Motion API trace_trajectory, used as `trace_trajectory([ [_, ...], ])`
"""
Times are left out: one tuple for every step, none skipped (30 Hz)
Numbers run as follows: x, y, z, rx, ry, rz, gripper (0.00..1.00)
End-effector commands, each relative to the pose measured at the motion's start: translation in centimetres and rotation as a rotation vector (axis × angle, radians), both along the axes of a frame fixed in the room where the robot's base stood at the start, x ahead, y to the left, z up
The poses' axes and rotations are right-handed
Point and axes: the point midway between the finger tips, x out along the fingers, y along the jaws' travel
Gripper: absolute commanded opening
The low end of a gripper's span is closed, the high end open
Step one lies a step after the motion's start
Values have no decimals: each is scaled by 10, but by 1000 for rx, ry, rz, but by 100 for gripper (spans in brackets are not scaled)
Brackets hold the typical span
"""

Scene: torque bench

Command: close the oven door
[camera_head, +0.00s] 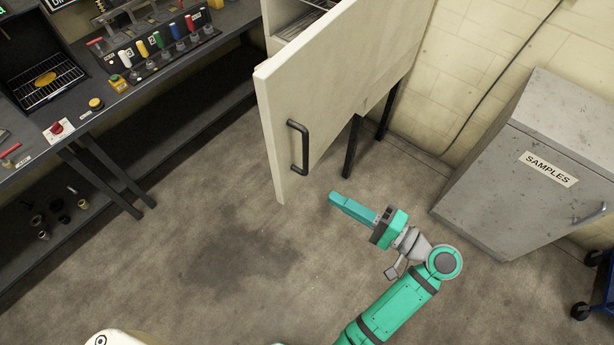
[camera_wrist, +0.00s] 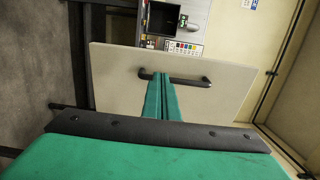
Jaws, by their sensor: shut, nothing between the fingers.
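The oven door (camera_head: 330,75) is a large cream panel standing open, swung out from the cream oven body (camera_head: 283,14) behind it. A black bar handle (camera_head: 299,147) is on its outer face near the free edge. My gripper (camera_head: 332,197) is green and shut, with nothing in it. In the head view it is to the lower right of the handle and points toward the door. In the wrist view the door (camera_wrist: 120,75) fills the middle, and my shut fingers (camera_wrist: 162,78) overlap the handle (camera_wrist: 190,81). I cannot tell whether they touch it.
A dark bench (camera_head: 150,75) with levers, coloured switches and a wire rack runs along the left. A grey SAMPLES cabinet (camera_head: 490,175) stands at the right, with a blue cart (camera_head: 604,300) at the edge. Black legs (camera_head: 353,145) stand behind the door. The floor (camera_head: 200,260) in front is clear.

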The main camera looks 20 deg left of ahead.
Motion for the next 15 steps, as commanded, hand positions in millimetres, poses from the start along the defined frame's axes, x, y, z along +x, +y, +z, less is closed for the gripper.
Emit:
trace_trajectory([
  [0,-1,3,3,-6,10,0],
  [-1,0,4,3,-8,15,0],
  [-1,1,5,5,-9,18,0],
  [-1,3,5,5,-9,19,0],
  [0,5,5,5,-9,19,0],
  [1,9,5,5,-8,18,0],
  [1,13,4,4,-8,19,0],
  [2,17,5,5,-9,19,0],
  [3,23,5,5,-9,19,0],
  [4,28,5,5,-10,19,0],
  [6,33,5,4,-9,18,0],
  [7,41,4,4,-9,19,0],
  [9,46,4,4,-9,19,0],
  [10,52,4,4,-9,19,0],
  [12,59,4,4,-8,18,0],
])
